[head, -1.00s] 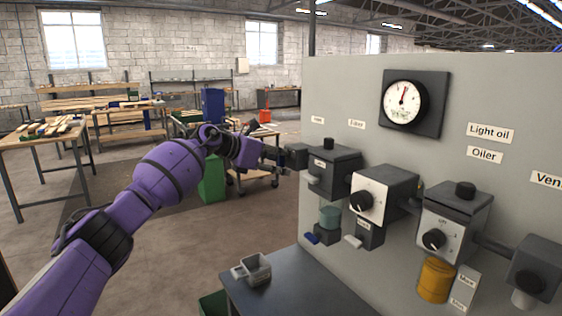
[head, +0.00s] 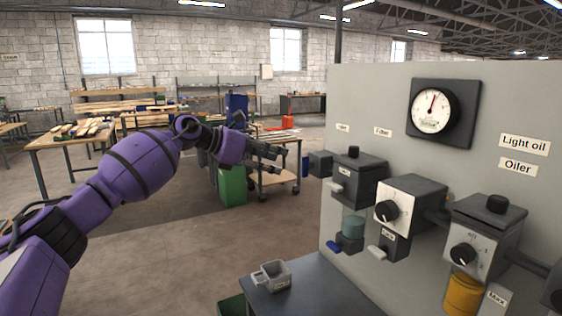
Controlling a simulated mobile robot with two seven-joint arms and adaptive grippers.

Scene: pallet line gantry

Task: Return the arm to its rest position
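My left arm (head: 140,165), purple with dark joints, reaches in from the lower left. Its gripper (head: 280,160) is in mid-air left of the grey panel, pointing right. Its two dark fingers are apart with nothing seen between them. The gripper appears clear of the panel's units, with a gap to the nearest dark inlet block (head: 320,163). My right gripper is not in view.
The grey panel (head: 370,90) carries a gauge (head: 431,111), a filter unit (head: 355,180), a regulator (head: 405,203) and an oiler (head: 482,235). Below stands a dark table (head: 315,290) with a small grey container (head: 272,277). Open floor lies left.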

